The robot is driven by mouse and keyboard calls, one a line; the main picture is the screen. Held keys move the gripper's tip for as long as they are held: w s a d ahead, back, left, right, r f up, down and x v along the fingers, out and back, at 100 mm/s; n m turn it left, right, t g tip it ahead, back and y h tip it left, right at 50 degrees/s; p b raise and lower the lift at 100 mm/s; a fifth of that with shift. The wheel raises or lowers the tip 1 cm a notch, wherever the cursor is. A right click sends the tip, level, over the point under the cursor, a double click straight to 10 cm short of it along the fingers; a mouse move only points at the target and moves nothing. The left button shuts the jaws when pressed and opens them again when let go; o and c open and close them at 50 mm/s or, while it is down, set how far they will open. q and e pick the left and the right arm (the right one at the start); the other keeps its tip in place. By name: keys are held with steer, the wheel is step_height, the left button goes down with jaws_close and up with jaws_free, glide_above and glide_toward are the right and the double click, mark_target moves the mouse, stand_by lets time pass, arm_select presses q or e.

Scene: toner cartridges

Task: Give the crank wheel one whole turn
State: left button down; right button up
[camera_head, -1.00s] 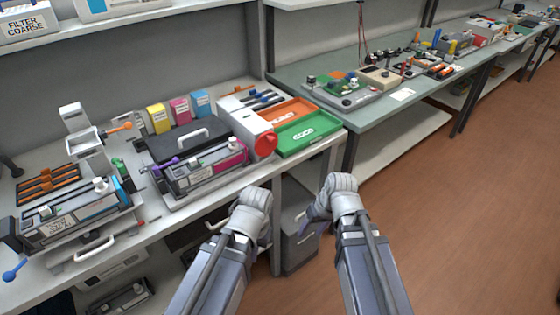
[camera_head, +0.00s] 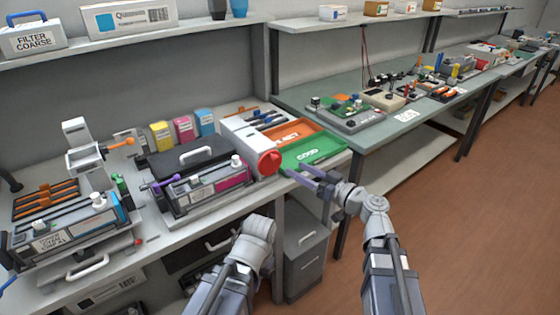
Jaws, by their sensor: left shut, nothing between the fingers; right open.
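The crank wheel is the red wheel (camera_head: 270,162) on the near right end of a white housing (camera_head: 240,138) on the left bench. My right gripper (camera_head: 303,173) is open and empty. Its purple fingers reach left towards the wheel, in front of the green tray, and appear apart from the wheel. My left gripper (camera_head: 247,240) is low in front of the bench edge, away from the wheel. Its fingers are mostly hidden by its own wrist, and it appears shut and empty.
A green tray (camera_head: 325,153) and an orange tray (camera_head: 295,133) lie right of the housing. A cartridge with a magenta panel (camera_head: 232,178) sits left of the wheel. A grey drawer cabinet (camera_head: 303,262) stands under the bench. The floor at right is clear.

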mark_target(274, 166)
steer(key=x, duration=0.7)
steer(key=shift+w+a, duration=0.2)
steer(key=shift+a, duration=0.15)
jaws_close()
stand_by(0.4)
